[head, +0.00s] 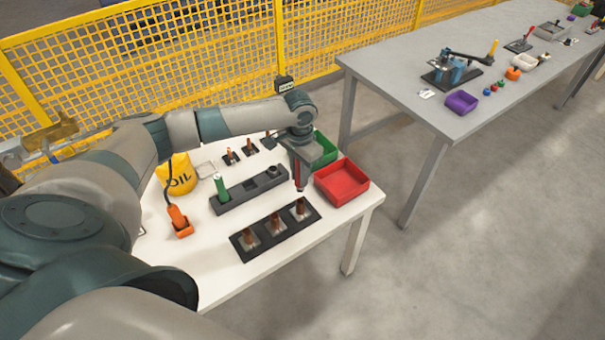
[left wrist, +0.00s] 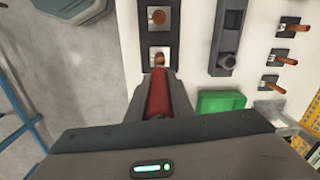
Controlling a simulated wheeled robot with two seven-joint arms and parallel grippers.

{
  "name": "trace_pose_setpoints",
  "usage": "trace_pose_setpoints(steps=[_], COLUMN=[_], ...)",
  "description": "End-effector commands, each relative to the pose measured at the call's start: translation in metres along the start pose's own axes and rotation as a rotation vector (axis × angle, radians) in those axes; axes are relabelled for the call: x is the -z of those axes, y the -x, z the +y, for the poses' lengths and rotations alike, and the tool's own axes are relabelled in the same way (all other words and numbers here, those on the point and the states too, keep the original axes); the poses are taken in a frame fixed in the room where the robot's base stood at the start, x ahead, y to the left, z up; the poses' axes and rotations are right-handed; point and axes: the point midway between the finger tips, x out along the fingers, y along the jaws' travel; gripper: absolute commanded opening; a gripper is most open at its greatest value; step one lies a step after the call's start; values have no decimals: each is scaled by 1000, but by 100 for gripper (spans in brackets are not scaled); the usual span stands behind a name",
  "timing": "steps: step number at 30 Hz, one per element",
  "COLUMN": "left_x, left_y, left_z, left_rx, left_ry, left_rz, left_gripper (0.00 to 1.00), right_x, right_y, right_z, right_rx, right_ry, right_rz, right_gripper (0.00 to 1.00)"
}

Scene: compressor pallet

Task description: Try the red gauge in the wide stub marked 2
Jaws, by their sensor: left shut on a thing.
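My left gripper (head: 299,180) is shut on the red gauge (head: 298,174); the red gauge also shows in the left wrist view (left wrist: 158,98). In the head view its lower end hangs just above the right-end copper stub (head: 300,208) of the near black plate (head: 262,241). In the left wrist view that stub (left wrist: 159,58) lies right beyond the gauge's end; I cannot tell whether they touch. The middle stub (head: 277,224) and left-end stub (head: 249,238) stand bare. The numbers on the stubs are not readable. My right gripper is not in view.
A dark rack (head: 250,189) holds a green gauge (head: 221,189) behind the near plate. Narrower copper stubs (head: 249,148) stand farther back. A red bin (head: 342,182) and green bin (head: 325,148) sit at right. An orange tool (head: 179,220) and yellow oil container (head: 178,174) stand at left.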

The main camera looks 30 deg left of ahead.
Motion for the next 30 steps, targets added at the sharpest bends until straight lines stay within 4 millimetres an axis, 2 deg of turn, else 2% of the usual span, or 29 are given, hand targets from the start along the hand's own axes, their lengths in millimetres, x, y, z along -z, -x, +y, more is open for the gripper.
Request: trace_pose_setpoints(steps=[8,16,18,30], left_x=[0,0,0,0], left_y=[1,3,-6,-38], left_z=[0,0,0,1], left_rx=[0,0,0,-1], left_ry=[-2,-2,-2,-2], left_rz=[0,0,-1,0], left_gripper=[0,0,0,0], right_x=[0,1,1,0], right_y=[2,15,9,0], right_z=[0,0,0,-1], right_rx=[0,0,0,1], right_ry=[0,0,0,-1], right_rz=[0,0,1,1], right_gripper=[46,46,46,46])
